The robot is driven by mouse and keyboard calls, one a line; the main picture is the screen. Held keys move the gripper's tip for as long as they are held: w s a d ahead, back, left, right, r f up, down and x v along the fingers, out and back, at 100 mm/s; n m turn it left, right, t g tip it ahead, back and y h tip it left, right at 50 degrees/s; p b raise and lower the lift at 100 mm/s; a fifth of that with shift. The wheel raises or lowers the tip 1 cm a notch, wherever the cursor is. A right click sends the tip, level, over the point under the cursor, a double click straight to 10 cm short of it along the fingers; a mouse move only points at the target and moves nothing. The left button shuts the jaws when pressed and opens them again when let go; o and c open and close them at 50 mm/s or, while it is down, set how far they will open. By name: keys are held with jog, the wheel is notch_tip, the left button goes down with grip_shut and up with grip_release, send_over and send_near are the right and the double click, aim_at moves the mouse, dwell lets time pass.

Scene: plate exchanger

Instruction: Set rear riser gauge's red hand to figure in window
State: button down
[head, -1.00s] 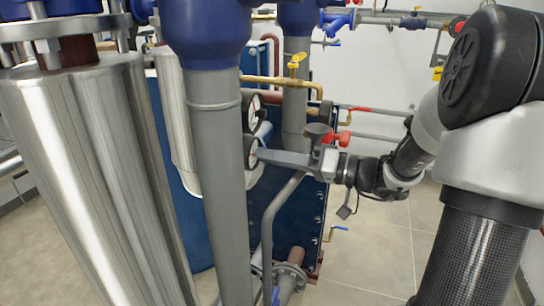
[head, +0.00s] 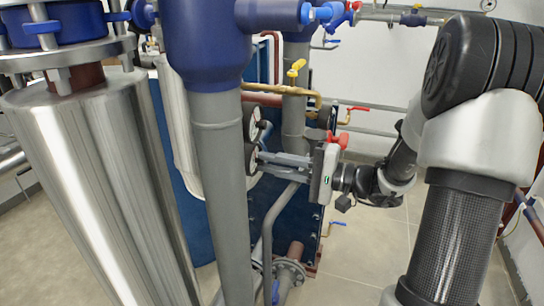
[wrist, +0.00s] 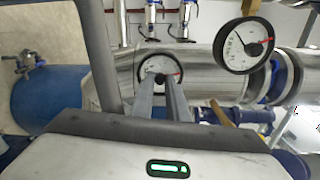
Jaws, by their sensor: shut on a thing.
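Two round white gauges with dark rims sit one above the other behind the grey riser pipe. The upper gauge (head: 250,122) is free; in the wrist view it is at the upper right (wrist: 232,54), its red hand pointing right. My gripper (head: 262,158) reaches left to the lower gauge (head: 251,161). In the wrist view its fingertips (wrist: 160,77) are closed at the middle of that gauge (wrist: 150,65), covering its centre and lower dial. What they grip there is hidden. A red hand tip shows at its right. I cannot read a figure in any window.
The grey riser (head: 222,170) stands close left of the gauges, with a large steel cylinder (head: 95,180) farther left. A yellow-handled valve (head: 297,68) is above the gripper, and a red handle (head: 338,140) shows beside it.

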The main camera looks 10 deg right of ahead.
jog(key=shift+m+p, duration=1.4)
jog(key=shift+m, duration=0.9)
jog(key=c, duration=1.7)
grip_release()
